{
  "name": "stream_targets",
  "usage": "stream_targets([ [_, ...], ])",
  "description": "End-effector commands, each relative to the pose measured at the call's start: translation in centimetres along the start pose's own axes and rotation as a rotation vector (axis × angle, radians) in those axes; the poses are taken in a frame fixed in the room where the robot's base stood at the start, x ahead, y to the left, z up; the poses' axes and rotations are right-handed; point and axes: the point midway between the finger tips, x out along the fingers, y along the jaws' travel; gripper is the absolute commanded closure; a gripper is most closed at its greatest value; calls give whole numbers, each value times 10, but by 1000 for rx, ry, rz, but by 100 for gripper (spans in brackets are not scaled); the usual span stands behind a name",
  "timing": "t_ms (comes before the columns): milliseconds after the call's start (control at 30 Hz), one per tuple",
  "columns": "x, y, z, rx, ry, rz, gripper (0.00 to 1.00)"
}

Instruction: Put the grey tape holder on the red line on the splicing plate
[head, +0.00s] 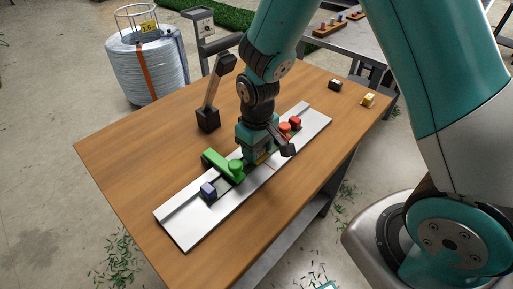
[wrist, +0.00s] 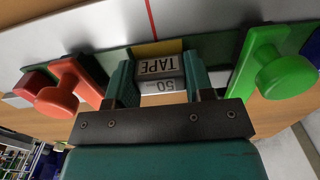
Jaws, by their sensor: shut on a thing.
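The grey tape holder (wrist: 160,72), marked "TAPE" and "50", sits between the two teal fingers of my gripper (wrist: 158,82), which is shut on it. In the head view my gripper (head: 256,155) is over the middle of the white splicing plate (head: 185,228) and hides most of the holder. The red line (wrist: 152,18) runs across the plate in the wrist view, ahead of the holder. A yellow patch (wrist: 157,47) lies between the holder and the line. I cannot tell whether the holder touches the plate.
A green clamp (head: 224,165) and a blue block (head: 208,190) are on the plate's near-left part. An orange clamp (head: 285,129) and red block (head: 295,122) are beyond my gripper. A black stand (head: 208,118) is behind. Black (head: 335,86) and yellow (head: 368,99) blocks lie far right.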

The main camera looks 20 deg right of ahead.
Motion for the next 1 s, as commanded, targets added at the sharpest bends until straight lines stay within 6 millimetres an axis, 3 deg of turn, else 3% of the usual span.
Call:
stream_targets([
  [333, 4, 0, 0, 0, 1, 0, 74],
  [367, 4, 0, 0, 0, 1, 0, 50],
  [467, 4, 0, 0, 0, 1, 0, 27],
  [833, -3, 0, -1, 0, 3, 0, 26],
  [1000, -32, 0, -2, 0, 8, 1, 26],
])
